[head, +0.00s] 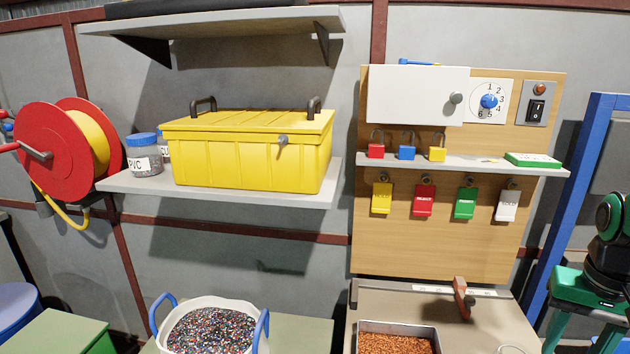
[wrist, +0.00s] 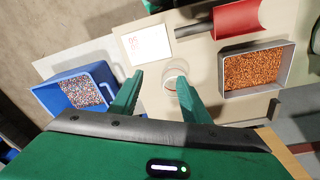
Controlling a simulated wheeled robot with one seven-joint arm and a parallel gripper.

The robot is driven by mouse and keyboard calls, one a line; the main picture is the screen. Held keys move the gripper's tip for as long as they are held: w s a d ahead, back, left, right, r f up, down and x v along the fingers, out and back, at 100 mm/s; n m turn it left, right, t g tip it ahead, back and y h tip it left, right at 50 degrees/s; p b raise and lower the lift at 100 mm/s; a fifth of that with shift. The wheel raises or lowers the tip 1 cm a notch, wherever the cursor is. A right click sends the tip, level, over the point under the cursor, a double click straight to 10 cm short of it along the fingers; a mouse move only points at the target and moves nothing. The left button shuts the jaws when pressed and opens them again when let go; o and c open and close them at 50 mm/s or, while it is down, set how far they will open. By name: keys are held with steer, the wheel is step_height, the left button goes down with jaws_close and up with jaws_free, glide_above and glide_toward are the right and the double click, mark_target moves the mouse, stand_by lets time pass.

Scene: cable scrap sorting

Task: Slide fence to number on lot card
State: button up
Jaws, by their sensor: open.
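The fence, a reddish-brown block (head: 462,297), stands on the back part of the bench beside a pale marked strip (head: 432,289); the strip's marks are too small to read. A white card with red writing (wrist: 147,44), probably the lot card, lies flat on the bench in the wrist view. Its writing is not legible. My gripper (head: 577,342) is at the right edge of the head view, right of the fence and apart from it. In the wrist view its green fingers (wrist: 160,79) are spread, with a clear round cup (wrist: 173,84) below and near the right finger.
A tray of copper granules (wrist: 253,72) sits on the bench; a blue bin of mixed granules (wrist: 72,88) stands across from it. A red curved scoop (wrist: 240,18) lies near the tray.

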steer(key=s+a+y, duration=0.1)
steer(key=s+a, duration=0.1)
steer(key=s, duration=0.5)
steer(key=shift+s+g, duration=0.25)
steer(key=shift+g, duration=0.05)
steer(key=shift+w+f, duration=0.25)
steer(key=shift+w, duration=0.4)
stand_by(0.4)
